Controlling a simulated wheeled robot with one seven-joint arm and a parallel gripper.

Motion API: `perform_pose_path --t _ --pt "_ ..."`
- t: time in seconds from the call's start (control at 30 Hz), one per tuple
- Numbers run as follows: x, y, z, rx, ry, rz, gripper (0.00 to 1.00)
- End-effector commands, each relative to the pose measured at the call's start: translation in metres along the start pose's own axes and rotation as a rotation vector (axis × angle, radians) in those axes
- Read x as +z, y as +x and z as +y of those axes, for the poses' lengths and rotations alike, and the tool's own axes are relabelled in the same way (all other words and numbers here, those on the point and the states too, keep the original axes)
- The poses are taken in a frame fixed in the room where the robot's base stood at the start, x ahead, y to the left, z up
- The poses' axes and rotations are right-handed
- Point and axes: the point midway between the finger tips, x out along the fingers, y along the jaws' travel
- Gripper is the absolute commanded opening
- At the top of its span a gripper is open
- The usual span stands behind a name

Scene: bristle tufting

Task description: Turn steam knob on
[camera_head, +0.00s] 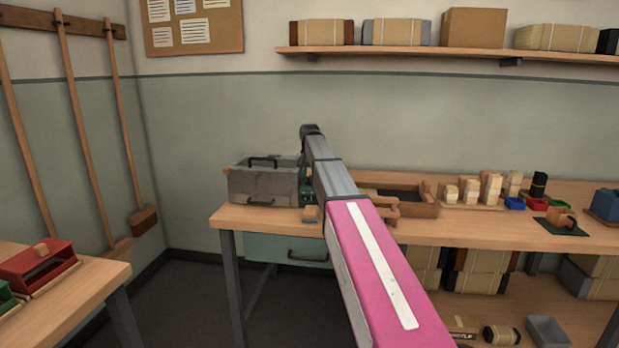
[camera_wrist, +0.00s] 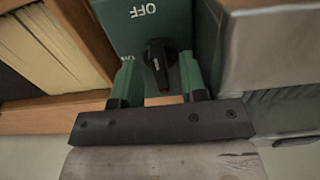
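The steam knob (camera_wrist: 158,55) is black with a white mark and a red tip, on a dark green panel (camera_wrist: 120,25) in the wrist view. The word OFF stands upside down above the knob; a smaller label at its left is partly covered by a finger. The red tip points down in the picture, away from OFF. My gripper (camera_wrist: 159,68) has its two green fingers apart, one on each side of the knob, with gaps visible. In the head view my arm hides the knob and the fingers.
A grey metal box (camera_head: 262,187) with a black handle stands at the left end of the workbench (camera_head: 460,230), beside the green panel. A wooden tray (camera_head: 420,207) lies right of my arm. Bristle bundles (camera_head: 490,188) and small coloured bins stand further right.

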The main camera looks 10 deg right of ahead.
Motion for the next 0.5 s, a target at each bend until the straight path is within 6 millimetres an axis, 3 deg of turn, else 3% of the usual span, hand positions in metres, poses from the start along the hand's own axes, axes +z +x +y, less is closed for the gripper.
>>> perform_pose_path --t 0.33,0.37,0.47,0.5 --pt "0.0 0.0038 0.0 0.0 0.0 0.0 0.39" --pt "0.0 0.0038 0.0 0.0 0.0 0.0 0.33" --pt "0.0 0.0037 0.0 0.0 0.0 0.0 0.0" --pt "0.0 0.0037 0.0 0.0 0.0 0.0 0.0"
